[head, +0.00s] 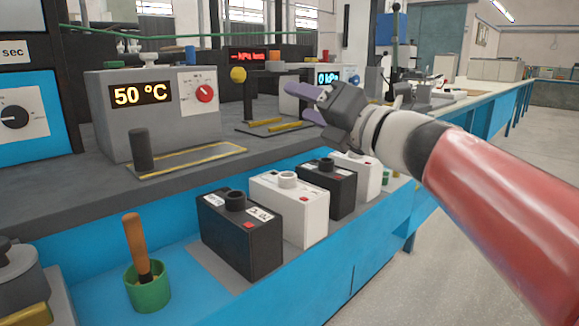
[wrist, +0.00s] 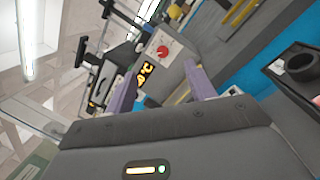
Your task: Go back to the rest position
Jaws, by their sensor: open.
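My gripper (head: 303,104) is at the upper middle of the head view, raised above the bench with its fingers pointing left. Its two purple fingers also show apart in the wrist view (wrist: 158,94), with nothing between them. My red and white arm reaches in from the right. Below the gripper, several batteries stand in a row on the lower shelf: a black battery (head: 240,232) in front, then a white battery (head: 289,208), another black battery (head: 327,188) and another white one (head: 357,174). The gripper is apart from all of them.
A grey device (head: 158,115) reading 50 °C stands on the raised bench, with a dark post (head: 142,150) before it. A green cup (head: 148,290) with a wooden-handled tool (head: 137,246) is at the front left. Floor (head: 470,240) at the right is clear.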

